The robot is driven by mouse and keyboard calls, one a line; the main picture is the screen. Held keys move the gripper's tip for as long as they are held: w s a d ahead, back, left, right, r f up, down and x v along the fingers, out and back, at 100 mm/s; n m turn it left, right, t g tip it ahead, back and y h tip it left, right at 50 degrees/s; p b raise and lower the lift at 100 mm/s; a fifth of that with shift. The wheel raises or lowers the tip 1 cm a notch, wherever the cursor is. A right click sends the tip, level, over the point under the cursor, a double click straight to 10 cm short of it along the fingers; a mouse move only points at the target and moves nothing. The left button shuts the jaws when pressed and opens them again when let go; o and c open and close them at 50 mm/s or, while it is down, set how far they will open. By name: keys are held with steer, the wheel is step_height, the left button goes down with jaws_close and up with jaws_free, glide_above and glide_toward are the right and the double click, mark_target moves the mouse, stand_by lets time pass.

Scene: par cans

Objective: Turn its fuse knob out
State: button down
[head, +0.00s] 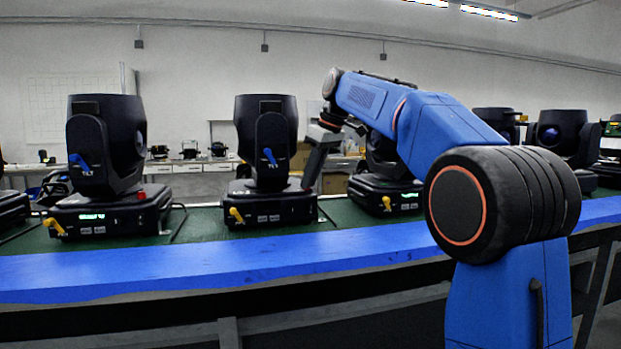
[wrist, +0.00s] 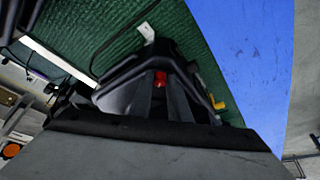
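The middle black moving-head light stands on the green bench top, its base (head: 270,208) low and its head (head: 266,125) upright. My gripper (head: 309,186) reaches down to the right side of this base in the head view, and hides that side. In the wrist view, a red knob (wrist: 160,79), seemingly the fuse knob, shows on the dark base (wrist: 130,92). My gripper's fingers (wrist: 161,92) point at it, one on each side, with a gap between them. I cannot tell whether they touch the knob.
Another light (head: 105,150) on the left has its own red knob (head: 141,195). More lights stand to the right, partly behind my arm. A yellow lever (head: 236,215) sticks out at the middle base's front. The blue front strip (head: 200,262) of the bench is clear.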

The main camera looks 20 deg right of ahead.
steer(key=shift+s+a+m+t+h, duration=0.15)
steer(key=shift+m+t+h, duration=0.15)
steer(key=shift+m, duration=0.85)
steer(key=shift+a+m+t+h, duration=0.15)
steer(key=shift+m+h, duration=0.25)
steer(key=shift+m, duration=0.75)
steer(key=shift+d, duration=0.1)
steer(key=c, duration=1.7)
jaws_free()
steer(key=v, duration=1.7)
steer(key=shift+s+r, duration=0.1)
steer(key=shift+r, duration=0.05)
